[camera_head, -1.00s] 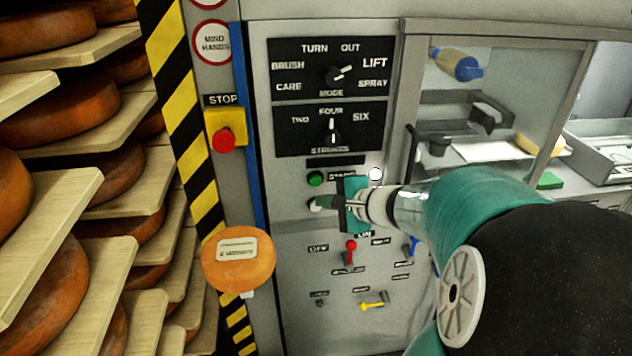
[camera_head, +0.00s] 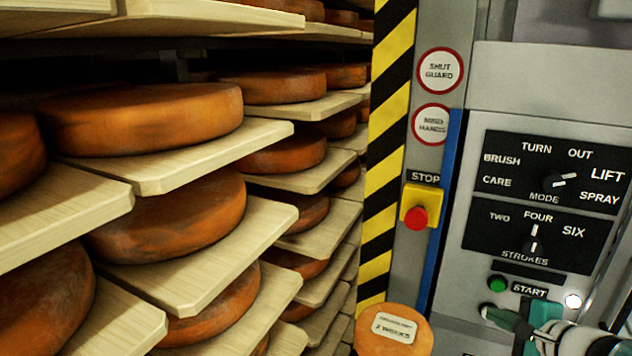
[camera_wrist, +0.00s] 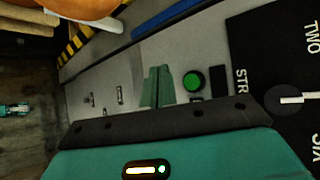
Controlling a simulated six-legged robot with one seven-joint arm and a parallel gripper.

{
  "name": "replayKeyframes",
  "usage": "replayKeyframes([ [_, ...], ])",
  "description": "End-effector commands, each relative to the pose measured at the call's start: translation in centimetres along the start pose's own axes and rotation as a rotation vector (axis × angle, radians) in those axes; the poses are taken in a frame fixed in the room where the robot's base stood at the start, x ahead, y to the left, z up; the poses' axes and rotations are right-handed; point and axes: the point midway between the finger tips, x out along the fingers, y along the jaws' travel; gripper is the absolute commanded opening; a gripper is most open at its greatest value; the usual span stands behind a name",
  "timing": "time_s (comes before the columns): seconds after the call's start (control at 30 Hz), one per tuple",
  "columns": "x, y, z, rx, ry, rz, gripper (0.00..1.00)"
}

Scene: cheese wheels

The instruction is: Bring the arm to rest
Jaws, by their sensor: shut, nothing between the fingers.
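My gripper (camera_head: 500,318) shows at the bottom right of the head view, in front of the grey control panel (camera_head: 480,240), just below the green START button (camera_head: 497,283). In the wrist view its two green fingers (camera_wrist: 157,88) lie side by side, shut and empty. There the green button (camera_wrist: 193,81) is just right of the fingertips. I cannot tell whether the fingertips touch the panel. The mode knob (camera_head: 558,182) points toward LIFT, and the strokes knob (camera_head: 534,246) points up at FOUR.
Wooden shelves (camera_head: 190,235) with orange cheese wheels (camera_head: 140,118) fill the left. A striped post (camera_head: 390,150), a yellow box with a red STOP button (camera_head: 415,217) and an orange labelled disc (camera_head: 385,335) stand between shelves and panel.

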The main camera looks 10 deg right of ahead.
Motion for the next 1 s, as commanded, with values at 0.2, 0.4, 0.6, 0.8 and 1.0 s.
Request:
replayKeyframes([
  [0.2, 1.2, 1.7, 10.9, -0.347, -0.244, 0.173, 0.0],
  [0.4, -0.8, 5.6, 20.4, -0.875, -0.422, 0.385, 0.0],
  [0.6, -3.9, 8.3, 24.3, -1.416, -0.418, 0.561, 0.0],
  [0.8, -5.3, 8.6, 25.0, -1.691, -0.346, 0.643, 0.0],
  [1.0, -5.4, 8.6, 25.0, -1.714, -0.338, 0.652, 0.0],
])
